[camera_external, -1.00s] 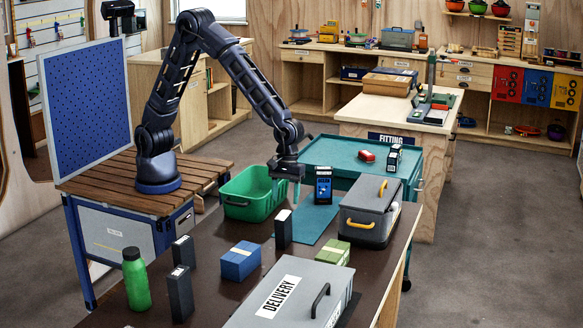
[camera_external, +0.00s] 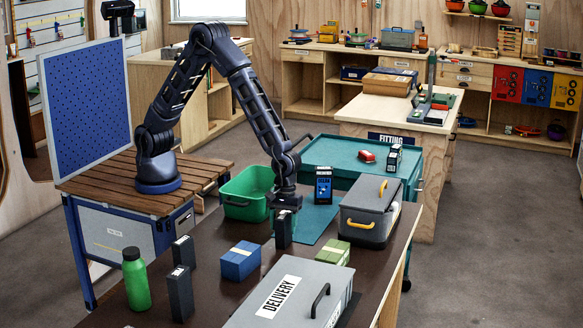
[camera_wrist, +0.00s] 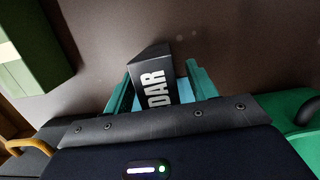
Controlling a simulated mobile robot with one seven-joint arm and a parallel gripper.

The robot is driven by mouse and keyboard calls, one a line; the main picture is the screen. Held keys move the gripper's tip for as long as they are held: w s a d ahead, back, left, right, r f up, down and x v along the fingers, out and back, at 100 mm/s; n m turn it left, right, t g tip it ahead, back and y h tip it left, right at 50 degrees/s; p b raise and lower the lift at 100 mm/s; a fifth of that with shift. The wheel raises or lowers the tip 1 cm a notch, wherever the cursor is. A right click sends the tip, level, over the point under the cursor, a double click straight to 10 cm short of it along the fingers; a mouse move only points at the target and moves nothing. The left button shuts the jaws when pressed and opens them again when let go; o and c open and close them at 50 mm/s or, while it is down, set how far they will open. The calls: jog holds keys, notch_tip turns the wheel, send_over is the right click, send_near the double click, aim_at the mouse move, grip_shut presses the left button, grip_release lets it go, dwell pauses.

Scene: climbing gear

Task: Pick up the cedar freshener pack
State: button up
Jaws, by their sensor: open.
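The cedar freshener pack (camera_external: 283,233) is a dark upright box on the brown table, just below my gripper (camera_external: 284,208) in the outside view. In the wrist view the black pack (camera_wrist: 154,76) shows large white letters "DAR". My gripper (camera_wrist: 160,80) is open there, with one teal finger on each side of the pack. I cannot tell whether either finger touches it.
The green bin (camera_external: 235,211) stands behind my gripper to the left, and the grey toolbox (camera_external: 366,222) to the right. A blue block (camera_external: 240,262), a green pack (camera_external: 336,254), the delivery box (camera_external: 283,301), two dark boxes and a green bottle (camera_external: 136,280) stand nearby.

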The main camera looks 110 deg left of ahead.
jog(key=shift+c, duration=0.5)
jog(key=c, duration=1)
jog(key=shift+r, duration=0.1)
